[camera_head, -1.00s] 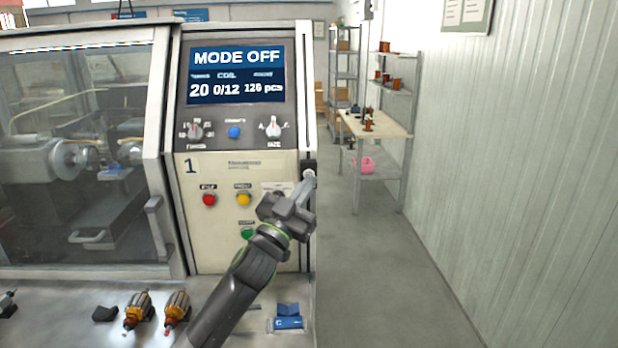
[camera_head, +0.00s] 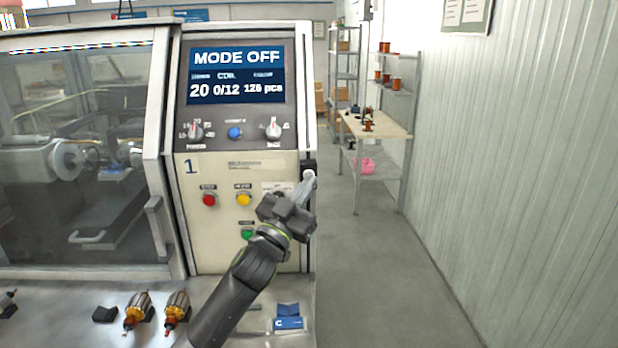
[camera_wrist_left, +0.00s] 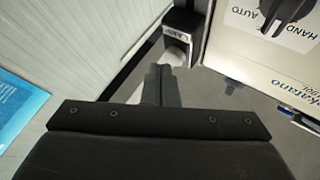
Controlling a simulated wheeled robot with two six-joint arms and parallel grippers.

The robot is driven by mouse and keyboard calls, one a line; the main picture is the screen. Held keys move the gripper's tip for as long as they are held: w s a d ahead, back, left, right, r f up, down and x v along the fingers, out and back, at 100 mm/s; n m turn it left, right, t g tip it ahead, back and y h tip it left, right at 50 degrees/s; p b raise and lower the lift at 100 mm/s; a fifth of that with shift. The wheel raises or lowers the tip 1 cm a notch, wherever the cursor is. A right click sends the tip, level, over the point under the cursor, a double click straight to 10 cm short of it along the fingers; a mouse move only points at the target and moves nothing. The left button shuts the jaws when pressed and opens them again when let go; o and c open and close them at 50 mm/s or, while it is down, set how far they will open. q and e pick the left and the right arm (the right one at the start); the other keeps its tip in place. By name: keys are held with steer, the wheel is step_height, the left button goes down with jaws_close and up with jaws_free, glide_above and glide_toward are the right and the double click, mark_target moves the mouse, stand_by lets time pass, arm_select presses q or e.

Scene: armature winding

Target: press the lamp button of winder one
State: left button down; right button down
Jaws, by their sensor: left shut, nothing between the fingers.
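Winder one (camera_head: 240,220) stands in front of me, with a number 1 on its cream panel and a screen (camera_head: 236,75) reading MODE OFF. A small black box (camera_head: 309,163) sits at the panel's right edge; it also shows in the left wrist view (camera_wrist_left: 181,20), with a small label I cannot read. A pale round button (camera_head: 309,174) is at its lower part. My left gripper (camera_head: 306,184) is shut and empty, with its tips at or very close to this button; I cannot tell whether they touch. The left wrist view shows the fingers (camera_wrist_left: 160,84) below the box. My right gripper is out of view.
A red button (camera_head: 209,199), a yellow button (camera_head: 243,199) and a partly covered green button (camera_head: 247,234) are left of my gripper. A HAND/AUTO knob (camera_wrist_left: 287,8) is near the box. Armatures (camera_head: 137,311) lie on the bench. The aisle at right is clear.

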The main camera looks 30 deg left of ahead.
arm_select(q)
steer(key=shift+w+a, duration=0.1)
steer(key=shift+w, duration=0.05)
stand_by(0.4)
steer(key=shift+w+a+b, duration=0.15)
steer(key=shift+w+b, duration=0.1)
steer(key=shift+b, duration=0.05)
steer(key=shift+s, duration=0.1)
steer(key=shift+s+d, duration=0.2)
steer(key=shift+s, duration=0.05)
stand_by(0.4)
